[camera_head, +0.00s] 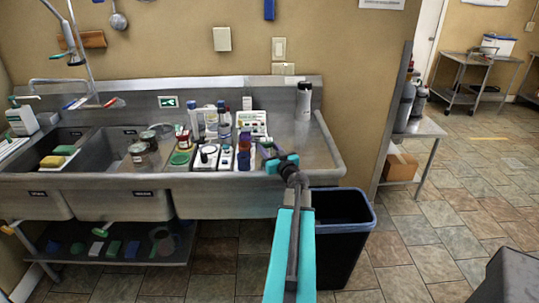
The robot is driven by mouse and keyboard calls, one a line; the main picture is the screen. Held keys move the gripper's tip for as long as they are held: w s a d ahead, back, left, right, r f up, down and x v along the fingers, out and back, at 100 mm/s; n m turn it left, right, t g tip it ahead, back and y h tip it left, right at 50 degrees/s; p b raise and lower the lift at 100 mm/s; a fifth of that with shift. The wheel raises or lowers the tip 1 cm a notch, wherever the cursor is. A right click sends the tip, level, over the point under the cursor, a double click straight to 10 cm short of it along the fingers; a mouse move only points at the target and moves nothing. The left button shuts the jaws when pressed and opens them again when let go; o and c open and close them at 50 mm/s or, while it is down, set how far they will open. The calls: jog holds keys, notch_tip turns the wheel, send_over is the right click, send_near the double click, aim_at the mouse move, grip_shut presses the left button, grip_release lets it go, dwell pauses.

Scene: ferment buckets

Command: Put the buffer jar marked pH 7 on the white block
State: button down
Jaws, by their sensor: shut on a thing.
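My gripper (268,158) is at the right end of the cluster of small items on the sink counter. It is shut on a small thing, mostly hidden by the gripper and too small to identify. A small white item with a dark round top (208,156) stands farther left. No pH marking is readable at this size. I cannot tell which pale shape is the white block.
A steel sink counter (320,150) has bare room at the right, with a white bottle (303,100) at its back. Jars (138,155) and a sponge (52,161) are at the left basins. A dark bin (345,240) stands below right.

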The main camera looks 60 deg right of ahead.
jog(key=shift+f+b, duration=0.6)
jog(key=shift+f, duration=0.05)
jog(key=shift+w+a+f+b, duration=0.1)
jog(key=shift+a+f+b, duration=0.05)
jog(key=shift+b, duration=0.15)
